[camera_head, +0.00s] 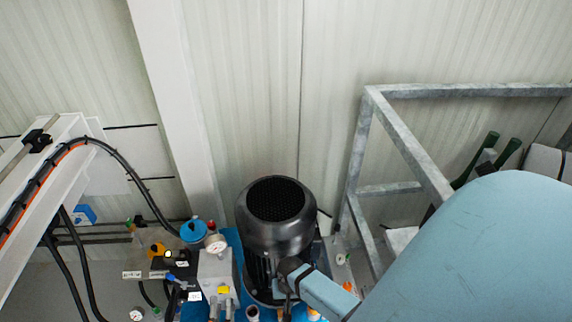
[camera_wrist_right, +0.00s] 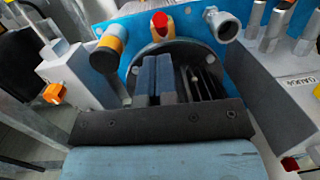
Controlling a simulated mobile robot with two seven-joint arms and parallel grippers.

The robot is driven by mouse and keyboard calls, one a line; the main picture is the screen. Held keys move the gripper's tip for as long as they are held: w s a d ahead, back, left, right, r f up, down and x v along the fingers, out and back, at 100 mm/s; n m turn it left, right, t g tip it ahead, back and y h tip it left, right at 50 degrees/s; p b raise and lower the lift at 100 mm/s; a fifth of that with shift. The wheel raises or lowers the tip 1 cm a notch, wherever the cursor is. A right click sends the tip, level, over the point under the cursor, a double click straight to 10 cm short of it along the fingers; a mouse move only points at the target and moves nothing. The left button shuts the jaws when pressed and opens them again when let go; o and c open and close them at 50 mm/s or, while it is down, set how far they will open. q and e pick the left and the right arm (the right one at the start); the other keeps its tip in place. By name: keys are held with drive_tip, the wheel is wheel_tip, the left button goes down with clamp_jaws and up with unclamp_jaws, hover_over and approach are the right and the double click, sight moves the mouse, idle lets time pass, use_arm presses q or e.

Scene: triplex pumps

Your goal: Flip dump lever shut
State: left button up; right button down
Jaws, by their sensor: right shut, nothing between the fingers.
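My right gripper (camera_wrist_right: 156,62) shows in the right wrist view as two blue-grey fingers side by side, shut with nothing between them. The fingers lie in front of a dark round motor housing (camera_wrist_right: 205,62) on a blue plate. I cannot pick out the dump lever with certainty. A small red part (camera_wrist_right: 290,163) shows at the lower right edge of the wrist view, apart from the fingers. In the head view my blue right arm comes in from the right and reaches down by the black motor (camera_head: 276,215); its fingertips cannot be made out there. My left gripper is not in view.
A valve block with a pressure gauge (camera_head: 215,243) stands left of the motor. A grey metal frame (camera_head: 410,145) rises at the right. A white beam with black hoses (camera_head: 118,155) is at the left. Metal fittings (camera_wrist_right: 275,25) crowd the wrist view's upper right.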

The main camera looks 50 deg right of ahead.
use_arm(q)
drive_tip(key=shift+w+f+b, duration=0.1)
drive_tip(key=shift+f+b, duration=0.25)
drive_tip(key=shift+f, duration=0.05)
use_arm(e)
drive_tip(key=shift+a+f, duration=0.15)
drive_tip(key=shift+f, duration=1)
drive_tip(key=shift+a+f, duration=0.15)
drive_tip(key=shift+f, duration=1)
